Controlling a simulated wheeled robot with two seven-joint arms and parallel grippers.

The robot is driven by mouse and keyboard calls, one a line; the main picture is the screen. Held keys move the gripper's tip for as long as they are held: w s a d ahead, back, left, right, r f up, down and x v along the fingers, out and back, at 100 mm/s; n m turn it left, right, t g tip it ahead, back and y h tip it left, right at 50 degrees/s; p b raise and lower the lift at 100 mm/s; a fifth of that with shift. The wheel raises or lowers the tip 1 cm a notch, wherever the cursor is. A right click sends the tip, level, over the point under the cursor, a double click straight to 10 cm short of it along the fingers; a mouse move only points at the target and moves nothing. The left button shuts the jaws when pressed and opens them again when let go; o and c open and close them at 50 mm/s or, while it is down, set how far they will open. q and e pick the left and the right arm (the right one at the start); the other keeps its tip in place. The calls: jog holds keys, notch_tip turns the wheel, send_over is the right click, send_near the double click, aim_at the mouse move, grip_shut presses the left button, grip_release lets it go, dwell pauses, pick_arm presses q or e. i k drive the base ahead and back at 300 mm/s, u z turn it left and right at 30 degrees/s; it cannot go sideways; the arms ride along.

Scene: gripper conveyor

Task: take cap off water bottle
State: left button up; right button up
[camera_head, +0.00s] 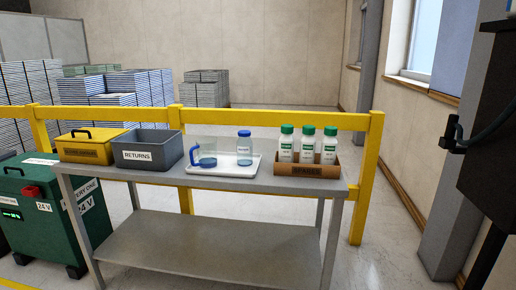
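A clear water bottle (244,154) with a pale label stands upright on a white tray (225,170) on the metal table. Its blue cap (244,133) is on its top. A clear vessel with a blue handle (196,141) stands to the left of the bottle on the same tray. Neither of my grippers shows in the head view, so whether they are open or shut is hidden.
The metal table (215,255) has a lower shelf. It also holds a yellow toolbox (92,155), a grey RETURNS bin (168,139) and a brown SPARES crate (333,170) with three green-capped bottles. A yellow rail (345,121) runs behind; a green battery unit (35,222) stands left.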

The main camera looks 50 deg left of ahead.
aim_at(244, 146)
jog(key=u, duration=0.85)
jog(key=i, duration=1.15)
jog(key=u, duration=1.1)
